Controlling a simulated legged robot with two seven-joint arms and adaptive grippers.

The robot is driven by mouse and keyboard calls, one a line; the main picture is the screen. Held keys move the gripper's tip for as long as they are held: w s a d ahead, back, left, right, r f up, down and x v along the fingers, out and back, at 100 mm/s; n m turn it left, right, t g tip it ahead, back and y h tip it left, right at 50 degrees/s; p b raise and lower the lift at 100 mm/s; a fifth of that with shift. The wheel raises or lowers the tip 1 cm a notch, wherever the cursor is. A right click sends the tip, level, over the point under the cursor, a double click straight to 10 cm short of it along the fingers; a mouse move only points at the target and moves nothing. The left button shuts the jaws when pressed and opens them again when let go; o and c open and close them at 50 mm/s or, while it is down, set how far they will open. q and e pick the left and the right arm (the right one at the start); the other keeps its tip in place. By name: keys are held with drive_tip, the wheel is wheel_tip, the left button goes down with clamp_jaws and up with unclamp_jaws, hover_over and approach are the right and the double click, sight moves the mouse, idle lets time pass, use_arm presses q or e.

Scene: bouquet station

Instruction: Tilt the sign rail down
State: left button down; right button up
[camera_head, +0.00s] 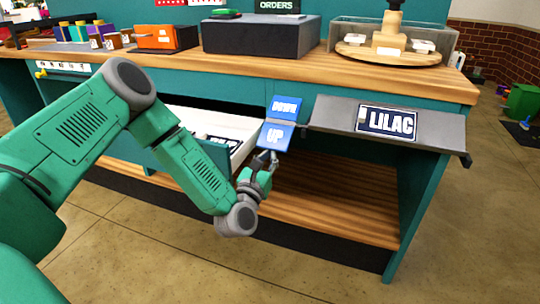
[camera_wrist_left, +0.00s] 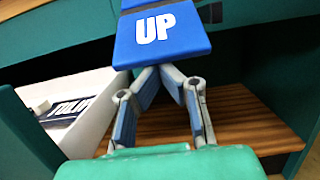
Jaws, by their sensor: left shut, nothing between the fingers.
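The sign rail (camera_head: 335,114) is a grey sloping panel on the bench's front at the right, and a dark "LILAC" sign (camera_head: 390,122) lies on it. Left of it is a blue two-part rocker, with a "DOWN" half (camera_head: 285,107) above and an "UP" half (camera_head: 275,137) below. My left gripper (camera_head: 270,157) is shut and empty just under the "UP" half. In the left wrist view its fingertips (camera_wrist_left: 165,70) meet at the lower edge of the "UP" half (camera_wrist_left: 158,32); I cannot tell if they touch it. My right gripper is not in view.
An open white drawer (camera_head: 185,117) holding dark signs is left of the rocker, close to my left arm. The wooden lower shelf (camera_head: 330,205) looks bare. On the worktop stand a dark box (camera_head: 262,35), an orange box (camera_head: 165,37) and a round wooden turntable (camera_head: 385,53).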

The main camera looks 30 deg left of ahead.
sight(269, 146)
use_arm(q)
drive_tip(key=shift+s+r, duration=0.1)
drive_tip(key=shift+s+r+g+p, duration=0.1)
drive_tip(key=shift+r+g+p, duration=0.25)
drive_tip(key=shift+p, duration=0.3)
drive_tip(key=r+g+p, duration=0.1)
drive_tip(key=p, duration=0.1)
drive_tip(key=s+g+p, duration=0.1)
drive_tip(key=shift+d+r+h+p, duration=0.1)
drive_tip(key=shift+r+h+p, duration=0.2)
drive_tip(key=shift+r+p, duration=0.1)
drive_tip(key=shift+s+d+r+g+p, duration=0.1)
drive_tip(key=shift+s+r+g+p, duration=0.15)
drive_tip(key=shift+r+g+p, duration=0.75)
drive_tip(key=shift+f+h+p, duration=0.15)
drive_tip(key=shift+h+p, duration=0.25)
drive_tip(key=shift+p, duration=0.15)
drive_tip(key=shift+s, duration=0.1)
drive_tip(key=shift+r, duration=0.45)
drive_tip(key=shift+f, duration=0.1)
